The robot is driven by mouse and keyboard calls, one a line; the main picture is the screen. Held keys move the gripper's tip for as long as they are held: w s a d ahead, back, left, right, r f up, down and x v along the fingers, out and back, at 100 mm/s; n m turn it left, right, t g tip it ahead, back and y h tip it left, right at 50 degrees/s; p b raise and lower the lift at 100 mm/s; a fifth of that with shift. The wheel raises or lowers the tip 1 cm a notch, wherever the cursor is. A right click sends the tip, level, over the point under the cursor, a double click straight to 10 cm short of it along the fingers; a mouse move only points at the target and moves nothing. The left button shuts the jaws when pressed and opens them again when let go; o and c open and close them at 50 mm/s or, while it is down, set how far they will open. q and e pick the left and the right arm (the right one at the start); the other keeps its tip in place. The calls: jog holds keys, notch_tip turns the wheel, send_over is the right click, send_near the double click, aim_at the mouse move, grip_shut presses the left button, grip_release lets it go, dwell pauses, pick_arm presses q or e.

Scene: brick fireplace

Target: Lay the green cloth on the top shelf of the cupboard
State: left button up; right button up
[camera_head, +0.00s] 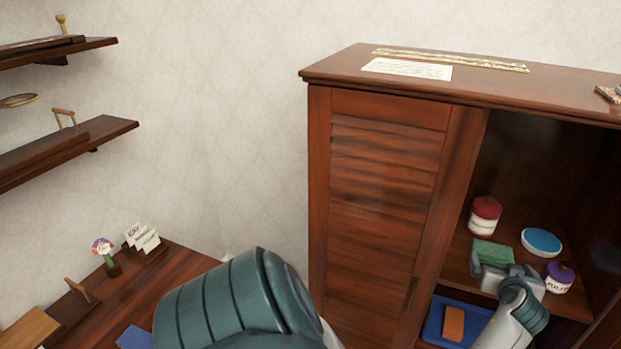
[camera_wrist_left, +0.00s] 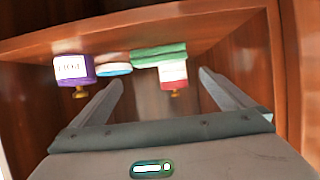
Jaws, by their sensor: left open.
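The green cloth (camera_head: 493,253) lies folded on the upper visible shelf (camera_head: 458,262) inside the open cupboard (camera_head: 378,215), between a red-lidded jar and a blue bowl. In the left wrist view, the cloth (camera_wrist_left: 158,55) shows beyond the fingertips, close to the red-and-white jar. My left gripper (camera_head: 503,268) is open and empty just in front of the cloth, with its fingers spread; they also show wide apart in the wrist view (camera_wrist_left: 161,80). The gripper hides part of the shelf's front. My right gripper is not in view.
Near the cloth stand the red-lidded jar (camera_head: 484,215), a blue bowl (camera_head: 541,241) and a purple-lidded polish jar (camera_head: 559,277). Below, a blue tray (camera_head: 433,326) holds an orange block (camera_head: 453,323). The louvred door panel (camera_head: 385,200) borders the opening on the left.

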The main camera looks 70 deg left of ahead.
pick_arm(q)
jog(key=shift+d, duration=0.1)
